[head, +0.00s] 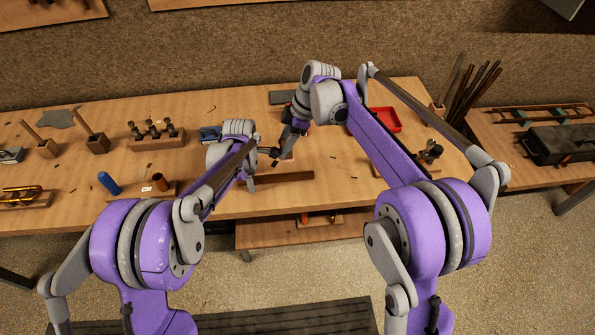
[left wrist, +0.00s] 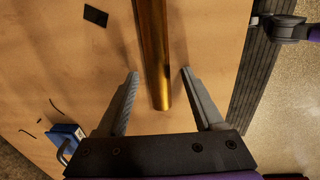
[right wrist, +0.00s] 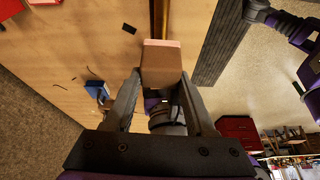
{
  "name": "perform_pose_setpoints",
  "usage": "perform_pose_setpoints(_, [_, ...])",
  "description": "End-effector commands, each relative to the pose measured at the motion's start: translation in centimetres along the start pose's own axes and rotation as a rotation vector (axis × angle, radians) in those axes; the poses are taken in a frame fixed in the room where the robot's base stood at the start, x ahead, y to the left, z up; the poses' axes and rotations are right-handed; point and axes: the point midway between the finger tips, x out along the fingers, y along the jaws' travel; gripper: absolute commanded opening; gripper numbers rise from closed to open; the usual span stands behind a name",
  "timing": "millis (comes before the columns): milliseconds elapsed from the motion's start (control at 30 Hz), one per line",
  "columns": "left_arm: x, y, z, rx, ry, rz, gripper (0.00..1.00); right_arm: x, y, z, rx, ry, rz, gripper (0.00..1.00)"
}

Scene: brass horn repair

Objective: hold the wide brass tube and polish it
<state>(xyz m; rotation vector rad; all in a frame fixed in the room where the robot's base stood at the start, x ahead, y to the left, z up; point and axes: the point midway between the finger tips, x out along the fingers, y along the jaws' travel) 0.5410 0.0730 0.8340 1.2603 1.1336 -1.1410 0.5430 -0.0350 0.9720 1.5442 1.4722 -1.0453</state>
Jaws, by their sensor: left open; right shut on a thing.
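The wide brass tube (left wrist: 153,50) runs up from the middle of the left wrist view, its near end between the spread fingers. My left gripper (left wrist: 160,73) is open, with a gap on both sides of the tube. In the head view a long brown bar near the table's front edge looks like this tube (head: 285,177). My right gripper (right wrist: 160,75) is shut on a brown block with a pinkish far face (right wrist: 161,66). The block hides part of the tube (right wrist: 158,18) in the right wrist view; I cannot tell whether they touch.
The wooden table (head: 340,185) also bears a red tray (head: 384,120), a blue cylinder (head: 108,182) and a rack with several small parts (head: 157,138). A blue tool (left wrist: 66,135) lies close to my left gripper. My two arms are close together mid-table.

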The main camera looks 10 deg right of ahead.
Motion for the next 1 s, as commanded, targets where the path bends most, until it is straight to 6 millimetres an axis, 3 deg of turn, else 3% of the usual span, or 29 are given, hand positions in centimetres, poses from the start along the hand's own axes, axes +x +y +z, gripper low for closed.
perform_pose_setpoints(33, [0.1, -0.1, 0.5, 0.008, -0.003, 0.000, 0.69, 0.1, -0.2, -0.8, -0.004, 0.013, -0.004, 0.00])
perform_pose_setpoints(267, [-1.2, -0.1, 0.5, 0.008, -0.004, 0.000, 0.69, 0.1, -0.2, -0.8, -0.004, 0.014, -0.004, 0.00])
perform_pose_setpoints(700, [-9.8, 0.0, 0.1, 0.002, -0.001, 0.000, 0.69, 0.1, -0.1, -0.4, -0.001, 0.009, -0.002, 0.00])
perform_pose_setpoints(1000, [-12.0, 0.0, 0.0, 0.000, 0.000, 0.000, 0.69, 0.1, -0.1, -0.3, -0.001, 0.007, -0.001, 0.00])
